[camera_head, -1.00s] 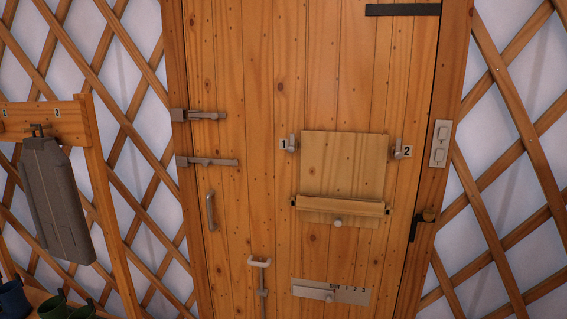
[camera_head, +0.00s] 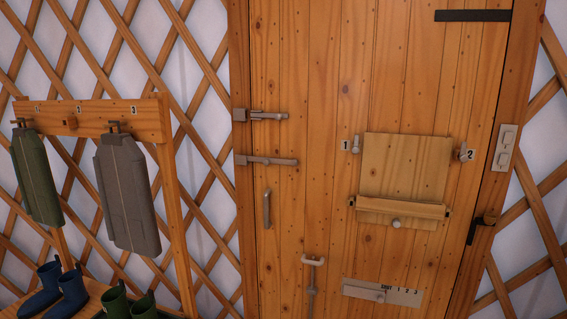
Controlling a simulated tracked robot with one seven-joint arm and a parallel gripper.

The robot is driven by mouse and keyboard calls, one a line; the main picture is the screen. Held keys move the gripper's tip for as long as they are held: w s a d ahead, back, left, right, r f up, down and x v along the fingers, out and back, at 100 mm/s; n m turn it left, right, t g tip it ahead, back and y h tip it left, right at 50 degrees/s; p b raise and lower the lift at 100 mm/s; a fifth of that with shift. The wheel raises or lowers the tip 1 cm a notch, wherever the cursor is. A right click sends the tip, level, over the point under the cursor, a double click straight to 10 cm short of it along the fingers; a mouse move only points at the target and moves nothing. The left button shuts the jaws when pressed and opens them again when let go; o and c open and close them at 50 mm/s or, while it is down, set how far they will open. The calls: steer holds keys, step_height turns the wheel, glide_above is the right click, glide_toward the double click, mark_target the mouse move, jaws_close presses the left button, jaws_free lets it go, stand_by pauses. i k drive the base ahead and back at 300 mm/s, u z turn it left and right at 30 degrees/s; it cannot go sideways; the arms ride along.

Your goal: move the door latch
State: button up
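The wooden door (camera_head: 320,170) fills the middle and right of the view and looks closed. Two metal latches sit on its left edge: an upper latch (camera_head: 262,116) and a lower latch with a long bar (camera_head: 268,160). A vertical pull handle (camera_head: 267,208) is below them. A bolt with a bent handle (camera_head: 313,262) is low on the door. A slider plate marked SHUT, 1, 2, 3 (camera_head: 382,293) is at the bottom right. Which one is the task's latch I cannot tell. My gripper is not in view.
A wooden rack (camera_head: 95,115) at left holds a green garment (camera_head: 38,178) and a grey garment (camera_head: 128,195), with boots (camera_head: 60,288) below. A hatch panel (camera_head: 405,175) with a ledge and numbered catches is on the door. Lattice wall (camera_head: 200,60) flanks the door.

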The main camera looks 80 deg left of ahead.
mark_target(266, 161)
steer(key=u, duration=1)
steer(key=i, duration=0.15)
steer(key=u, duration=2.75)
steer(key=k, duration=1.2)
steer(key=z, duration=0.6)
steer(key=i, duration=0.95)
